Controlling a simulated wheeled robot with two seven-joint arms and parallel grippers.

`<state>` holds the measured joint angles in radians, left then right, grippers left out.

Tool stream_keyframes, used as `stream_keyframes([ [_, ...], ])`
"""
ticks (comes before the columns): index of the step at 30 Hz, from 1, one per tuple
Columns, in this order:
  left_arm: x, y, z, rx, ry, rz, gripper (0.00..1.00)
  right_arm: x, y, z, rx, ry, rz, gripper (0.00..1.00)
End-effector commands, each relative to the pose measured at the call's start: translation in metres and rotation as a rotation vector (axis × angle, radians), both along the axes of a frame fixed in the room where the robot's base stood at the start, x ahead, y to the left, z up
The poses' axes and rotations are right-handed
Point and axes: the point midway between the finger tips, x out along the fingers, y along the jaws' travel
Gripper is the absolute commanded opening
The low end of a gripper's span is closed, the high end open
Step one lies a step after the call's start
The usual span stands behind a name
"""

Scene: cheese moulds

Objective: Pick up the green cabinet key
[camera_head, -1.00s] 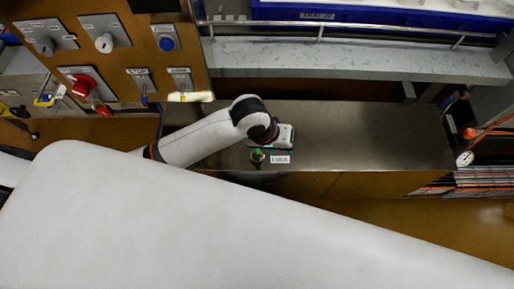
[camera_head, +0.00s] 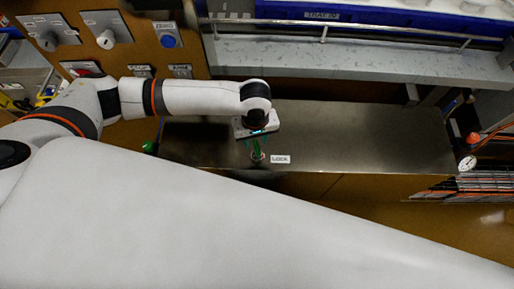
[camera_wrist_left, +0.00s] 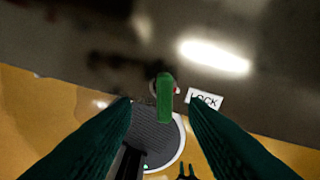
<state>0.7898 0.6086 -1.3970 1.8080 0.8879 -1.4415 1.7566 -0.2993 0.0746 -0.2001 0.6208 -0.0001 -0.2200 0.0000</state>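The green cabinet key (camera_wrist_left: 165,98) stands in a round lock beside the white LOCK label (camera_wrist_left: 205,99) in the left wrist view. My left gripper (camera_wrist_left: 160,104) is open, with one dark green finger on each side of the key and gaps showing between. I cannot tell how far down the fingers reach along the key. In the head view my left gripper (camera_head: 256,143) points down over the lock, just left of the LOCK label (camera_head: 281,159), and largely hides the key. My right gripper is out of view.
The lock is near the front edge of a dark metal top (camera_head: 350,140). A rail (camera_head: 350,30) and pale ledge run behind it. A control panel (camera_head: 130,40) is at the left, a gauge (camera_head: 467,163) at the right. My large white arm link covers the foreground.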

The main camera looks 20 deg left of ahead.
Motion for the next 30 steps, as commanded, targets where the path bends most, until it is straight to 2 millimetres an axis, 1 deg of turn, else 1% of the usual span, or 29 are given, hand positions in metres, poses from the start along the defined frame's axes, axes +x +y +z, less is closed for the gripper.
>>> stream_keyframes([
  [4, 0.001, -0.002, -0.014, 0.001, 0.001, 0.0, 0.4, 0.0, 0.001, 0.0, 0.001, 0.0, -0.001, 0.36],
  [9, 0.001, -0.004, -0.041, 0.002, 0.001, 0.0, 0.4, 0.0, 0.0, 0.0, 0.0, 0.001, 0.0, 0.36],
  [12, 0.001, -0.004, -0.05, 0.0, 0.0, 0.0, 0.4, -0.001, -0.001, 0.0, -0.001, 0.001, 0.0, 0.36],
  [15, 0.001, -0.004, -0.053, -0.001, -0.001, -0.001, 0.4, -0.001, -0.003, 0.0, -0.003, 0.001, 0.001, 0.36],
  [20, 0.001, -0.004, -0.053, -0.001, -0.001, -0.001, 0.4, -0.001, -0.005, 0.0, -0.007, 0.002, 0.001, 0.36],
  [21, 0.001, -0.004, -0.053, -0.001, -0.001, -0.001, 0.37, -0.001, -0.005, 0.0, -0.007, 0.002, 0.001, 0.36],
  [23, 0.001, -0.004, -0.053, -0.001, -0.001, -0.001, 0.27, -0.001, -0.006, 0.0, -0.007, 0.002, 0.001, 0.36],
  [27, 0.001, -0.004, -0.053, -0.001, -0.001, -0.001, 0.04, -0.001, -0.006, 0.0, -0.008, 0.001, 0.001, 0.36],
  [28, 0.001, -0.004, -0.053, -0.001, -0.001, -0.001, 0.0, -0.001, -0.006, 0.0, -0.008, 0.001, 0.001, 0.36],
  [30, 0.001, -0.004, -0.053, -0.001, -0.001, -0.001, 0.0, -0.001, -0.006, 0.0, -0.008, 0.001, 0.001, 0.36],
])
